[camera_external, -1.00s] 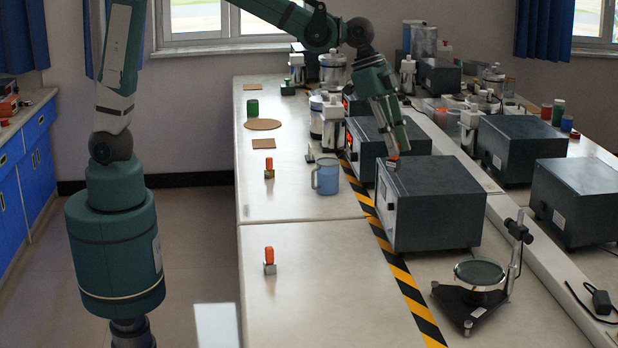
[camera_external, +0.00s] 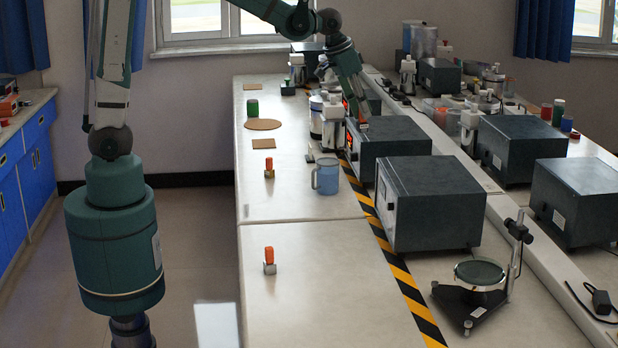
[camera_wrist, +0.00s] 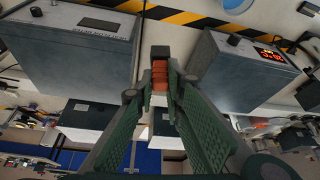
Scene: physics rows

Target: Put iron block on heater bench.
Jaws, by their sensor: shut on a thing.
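My gripper (camera_wrist: 159,88) is shut on a small dark block with a ridged orange grip (camera_wrist: 160,74), which looks like the iron block. In the external view my gripper (camera_external: 362,117) is above the front edge of the middle dark grey box (camera_external: 395,140). In the wrist view the held block shows between a grey box on the left (camera_wrist: 75,50) and a box with a lit red display (camera_wrist: 240,70) on the right. I cannot tell for sure which unit is the heater bench. The block is hardly visible in the external view.
Two orange-topped blocks (camera_external: 269,168) (camera_external: 269,262) stand on the pale bench. A blue mug (camera_external: 325,177) is left of the striped tape (camera_external: 405,280). A larger dark box (camera_external: 435,205) and a black-based stand (camera_external: 475,298) are nearer. The bench's left front is mostly clear.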

